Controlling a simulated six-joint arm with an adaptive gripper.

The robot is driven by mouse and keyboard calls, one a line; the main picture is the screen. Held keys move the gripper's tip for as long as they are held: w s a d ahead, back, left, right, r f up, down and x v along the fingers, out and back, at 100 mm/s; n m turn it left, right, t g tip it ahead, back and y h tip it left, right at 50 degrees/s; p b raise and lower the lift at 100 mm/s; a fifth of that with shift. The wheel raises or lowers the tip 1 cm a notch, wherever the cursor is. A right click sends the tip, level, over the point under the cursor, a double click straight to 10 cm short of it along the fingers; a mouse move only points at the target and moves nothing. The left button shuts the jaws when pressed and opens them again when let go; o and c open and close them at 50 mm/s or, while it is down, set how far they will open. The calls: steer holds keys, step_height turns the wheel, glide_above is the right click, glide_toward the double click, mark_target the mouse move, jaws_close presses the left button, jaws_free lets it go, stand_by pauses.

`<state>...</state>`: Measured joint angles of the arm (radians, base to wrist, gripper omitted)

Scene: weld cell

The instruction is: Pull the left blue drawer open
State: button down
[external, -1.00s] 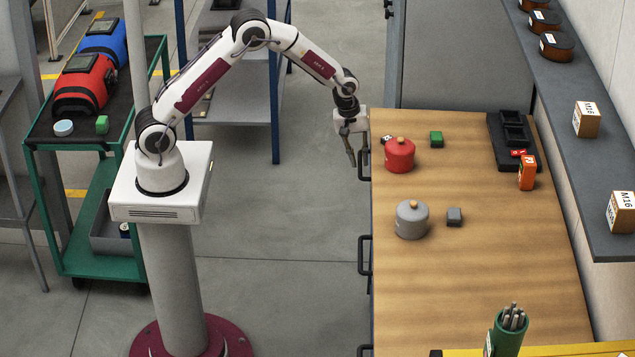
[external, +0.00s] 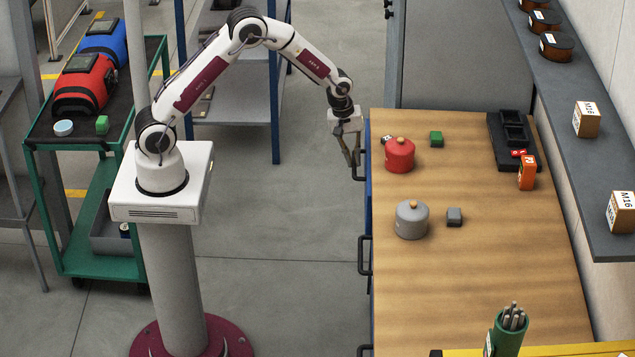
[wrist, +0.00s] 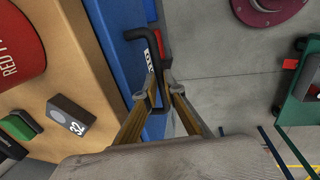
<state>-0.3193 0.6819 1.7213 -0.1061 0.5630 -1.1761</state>
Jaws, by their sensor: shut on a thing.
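My gripper (external: 354,157) is at the black handle (external: 357,173) of the farthest drawer in the bench's near side. The blue drawer (wrist: 118,55) shows beside the handle, with a white label partly in view. In the external view a thin strip of blue drawer (external: 368,158) shows past the tabletop's edge. The drawer's inside is hidden.
The wooden bench top (external: 470,270) holds a red pot (external: 400,156), a grey pot (external: 412,221), a green block (external: 436,139) and a grey block (external: 454,216). Another black handle (external: 363,255) sticks out nearer the camera. Open floor (external: 285,220) lies left of the bench.

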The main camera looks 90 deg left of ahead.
steer(key=s, duration=2.5)
steer(key=shift+s, duration=0.3)
steer(key=c, duration=2.4)
jaws_free()
steer(key=shift+r, duration=0.25)
steer(key=shift+s+r, duration=0.35)
steer(key=shift+r, duration=1.55)
steer(key=shift+s+r, duration=0.4)
steer(key=shift+r, duration=1.45)
steer(key=shift+s+r, duration=0.35)
steer(key=shift+r, duration=1.55)
